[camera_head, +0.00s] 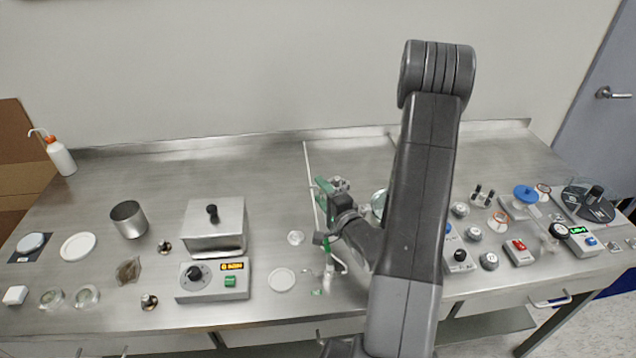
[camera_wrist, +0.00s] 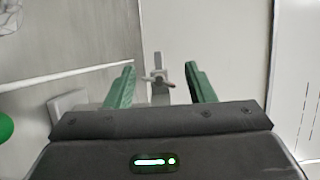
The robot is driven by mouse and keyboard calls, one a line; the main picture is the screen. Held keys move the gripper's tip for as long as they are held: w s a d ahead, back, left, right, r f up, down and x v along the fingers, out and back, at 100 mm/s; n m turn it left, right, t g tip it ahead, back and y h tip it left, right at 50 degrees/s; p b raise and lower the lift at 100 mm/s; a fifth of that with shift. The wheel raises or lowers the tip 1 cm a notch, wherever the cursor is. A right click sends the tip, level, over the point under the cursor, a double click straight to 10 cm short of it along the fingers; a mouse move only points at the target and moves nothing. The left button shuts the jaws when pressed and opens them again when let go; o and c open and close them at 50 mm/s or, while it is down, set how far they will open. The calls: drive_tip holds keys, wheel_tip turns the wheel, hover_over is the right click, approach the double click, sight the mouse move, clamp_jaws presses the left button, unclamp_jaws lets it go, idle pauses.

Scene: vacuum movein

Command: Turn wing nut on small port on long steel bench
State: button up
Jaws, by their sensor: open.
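My gripper (camera_wrist: 159,66) shows in the wrist view with its two green fingers apart and nothing clasped between them. A small grey metal fitting with a wing-shaped nut (camera_wrist: 157,76) appears in the gap between the fingertips, near the middle. Its wings spread roughly left and right. I cannot tell how far it is beyond the tips. In the head view my arm reaches down over the middle of the long steel bench (camera_head: 265,148). The small port cannot be made out there among the green and grey parts at my wrist.
A control box (camera_head: 212,281) and a lidded metal box (camera_head: 214,228) stand left of my wrist. Several knobs and switch boxes, including one with a red switch (camera_head: 518,253), crowd the right. In the wrist view a pale rod (camera_wrist: 65,76) runs left of the fingers.

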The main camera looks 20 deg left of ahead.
drive_tip(key=shift+x, duration=1.25)
drive_tip(key=c, duration=0.9)
drive_tip(key=m+b, duration=0.2)
drive_tip(key=b, duration=0.3)
drive_tip(key=shift+m+t+y, duration=0.3)
drive_tip(key=shift+y, duration=0.1)
drive_tip(key=shift+r, duration=0.15)
drive_tip(key=o, duration=0.9)
drive_tip(key=shift+d, duration=0.1)
